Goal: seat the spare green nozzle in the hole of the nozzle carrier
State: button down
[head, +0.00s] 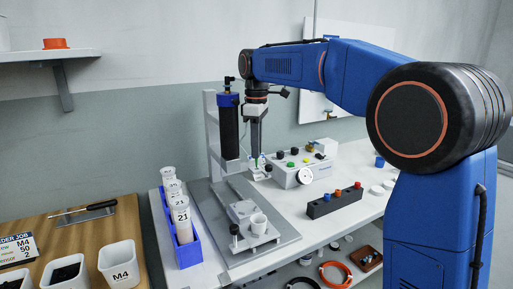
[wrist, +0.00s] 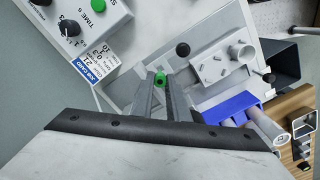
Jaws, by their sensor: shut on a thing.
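My gripper (head: 257,152) points down beside the gantry's black cylinder. It is shut on the green nozzle. The nozzle (wrist: 160,79) shows between the fingertips in the wrist view; in the head view only a tiny bit of green shows at the tips. A small light-grey bracket (head: 262,174) at the gantry is close below the fingertips and may be the nozzle carrier. I cannot make out its hole, nor whether the nozzle touches it.
The black cylinder (head: 229,132) hangs close left of the gripper. A control box (head: 292,176) stands to the right. A dark block (head: 322,208) with blue, orange and red pieces is in front of it. A blue rack (head: 187,252) with white tubes stands at left. A white cup (head: 259,224) sits on the base plate.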

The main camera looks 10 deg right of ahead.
jog(key=shift+f, duration=2.05)
jog(key=c, duration=1.6)
grip_release()
jog(key=shift+c, duration=0.2)
jog(key=shift+r, duration=0.1)
jog(key=shift+w+r, duration=0.1)
jog(key=shift+r, duration=0.15)
notch_tip(320, 180, up, 17)
jog(key=shift+s+f, duration=0.2)
